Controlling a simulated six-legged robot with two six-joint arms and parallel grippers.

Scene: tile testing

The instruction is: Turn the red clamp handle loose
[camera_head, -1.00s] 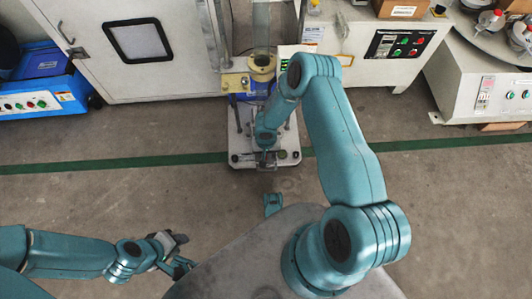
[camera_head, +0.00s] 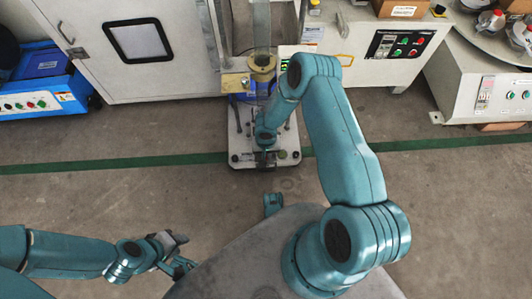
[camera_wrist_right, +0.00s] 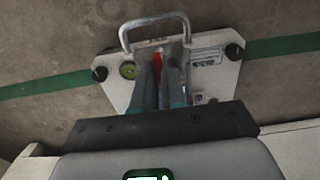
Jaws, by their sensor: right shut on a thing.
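The red clamp handle (camera_wrist_right: 158,63) shows as a narrow red strip between the two fingers of my right gripper (camera_wrist_right: 160,80) in the right wrist view. The gripper is shut on it, and the fingers hide its lower part. In the head view my right gripper (camera_head: 264,152) is low over the front of the testing machine's base plate (camera_head: 240,160); the red handle cannot be made out there. My left gripper (camera_head: 180,262) is at the lower left, away from the machine; whether it is open is unclear.
A metal loop handle (camera_wrist_right: 124,40) stands out from the plate's edge, with black round feet at its corners. A white cabinet (camera_head: 140,60) is behind to the left, and a control box with buttons (camera_head: 400,45) to the right. The floor in front is mostly clear.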

